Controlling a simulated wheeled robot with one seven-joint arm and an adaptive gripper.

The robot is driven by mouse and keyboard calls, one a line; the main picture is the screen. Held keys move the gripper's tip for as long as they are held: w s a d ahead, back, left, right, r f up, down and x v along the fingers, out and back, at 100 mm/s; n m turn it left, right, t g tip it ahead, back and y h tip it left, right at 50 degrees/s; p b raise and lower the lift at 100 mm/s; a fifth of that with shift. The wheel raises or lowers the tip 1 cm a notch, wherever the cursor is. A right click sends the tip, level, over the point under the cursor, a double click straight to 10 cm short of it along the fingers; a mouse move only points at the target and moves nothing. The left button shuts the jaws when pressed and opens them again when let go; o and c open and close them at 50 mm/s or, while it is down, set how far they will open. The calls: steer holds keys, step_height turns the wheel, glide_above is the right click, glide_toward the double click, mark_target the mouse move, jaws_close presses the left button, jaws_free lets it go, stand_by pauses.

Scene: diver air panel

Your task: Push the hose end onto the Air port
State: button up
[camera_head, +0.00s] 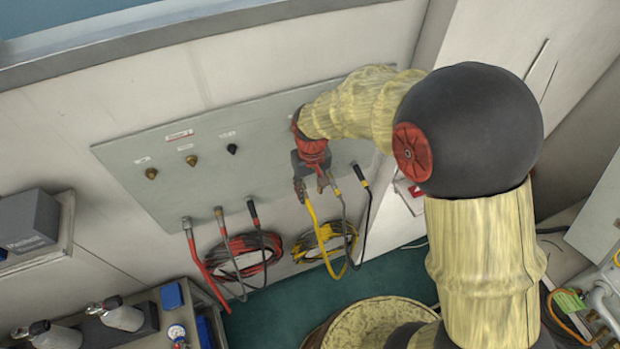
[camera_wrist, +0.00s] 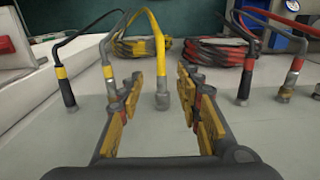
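My gripper (camera_head: 312,186) is in front of the lower right of the grey panel (camera_head: 210,185). In the wrist view my gripper (camera_wrist: 160,92) is open, with one finger on each side of the yellow hose's metal end (camera_wrist: 162,100). That end stands upright from the panel in that view, and I see a gap on both sides of it. The yellow hose (camera_head: 318,235) hangs down from it in the head view. Two brass ports (camera_head: 151,173) (camera_head: 191,160) and a black port (camera_head: 232,149) are bare on the panel's left. Their labels are too small to read.
Grey and black-tipped hose ends (camera_wrist: 110,88) (camera_wrist: 68,95) stand beside the yellow one. Several red-set hose ends (camera_head: 187,224) are at the panel's lower left. Coiled red (camera_head: 250,250) and yellow (camera_head: 320,240) hoses hang below. Gas bottles (camera_head: 122,315) stand at lower left.

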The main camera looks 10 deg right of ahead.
mark_target(310, 206)
steer(key=shift+a+f+p, duration=0.1)
steer(key=shift+f+p, duration=0.3)
steer(key=shift+f, duration=3.65)
steer(key=shift+c, duration=0.8)
jaws_close()
